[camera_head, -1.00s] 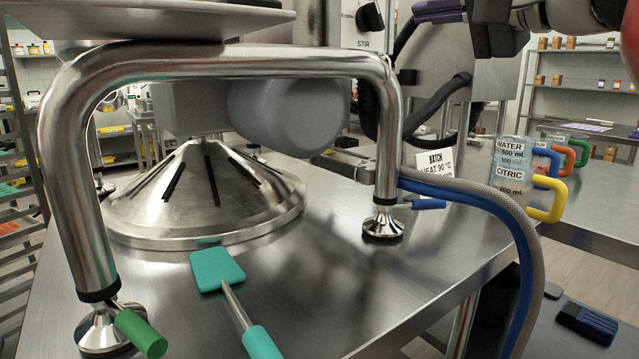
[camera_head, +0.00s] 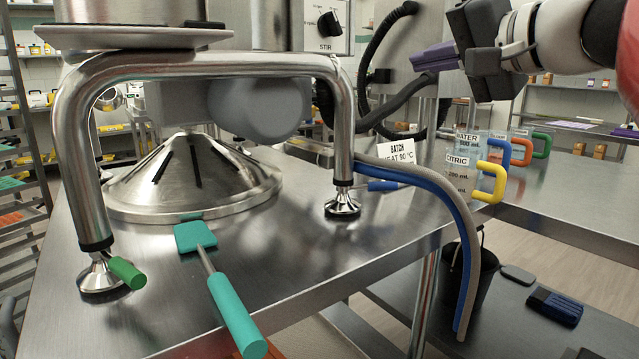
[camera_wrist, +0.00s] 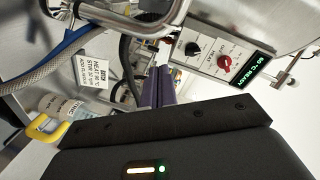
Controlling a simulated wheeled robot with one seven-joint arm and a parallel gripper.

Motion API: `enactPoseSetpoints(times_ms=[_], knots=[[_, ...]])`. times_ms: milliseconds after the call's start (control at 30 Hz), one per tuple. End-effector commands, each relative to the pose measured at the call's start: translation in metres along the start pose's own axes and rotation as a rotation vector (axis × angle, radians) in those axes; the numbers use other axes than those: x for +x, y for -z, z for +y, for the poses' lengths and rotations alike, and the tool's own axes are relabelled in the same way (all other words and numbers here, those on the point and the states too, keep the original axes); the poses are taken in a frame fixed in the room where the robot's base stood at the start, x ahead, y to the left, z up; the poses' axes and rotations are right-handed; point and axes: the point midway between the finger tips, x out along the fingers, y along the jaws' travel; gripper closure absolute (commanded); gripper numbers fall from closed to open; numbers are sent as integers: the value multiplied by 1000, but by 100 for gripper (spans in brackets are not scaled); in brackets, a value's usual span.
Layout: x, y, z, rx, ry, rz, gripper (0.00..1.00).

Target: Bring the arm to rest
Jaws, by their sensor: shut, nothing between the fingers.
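My gripper (camera_head: 436,58) is at the upper right of the head view, at the end of my arm. Its purple fingers are together with nothing between them, and they point left toward the machine. In the wrist view the purple fingers (camera_wrist: 157,90) show side by side at the centre, pointing up in the picture. The gripper is in the air above and behind the jugs and touches nothing that I can see.
The steel machine frame (camera_head: 215,66) stands on the steel table (camera_head: 290,258). A teal spatula (camera_head: 235,315) lies in front. Labelled jugs with coloured handles, including the citric jug (camera_head: 462,170), stand at the right. A control panel (camera_wrist: 222,62) shows near the fingers. Hoses (camera_head: 462,235) hang over the table edge.

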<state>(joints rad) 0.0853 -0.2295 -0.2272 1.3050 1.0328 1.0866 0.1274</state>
Motion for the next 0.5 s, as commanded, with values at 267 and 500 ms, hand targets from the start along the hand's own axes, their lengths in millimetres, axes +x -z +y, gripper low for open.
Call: enactPoseSetpoints(times_ms=[267, 500], knots=[[3, -58, 74, -41, -203, -76, 100], [-13, -162, 187, -195, -500, -237, 100]])
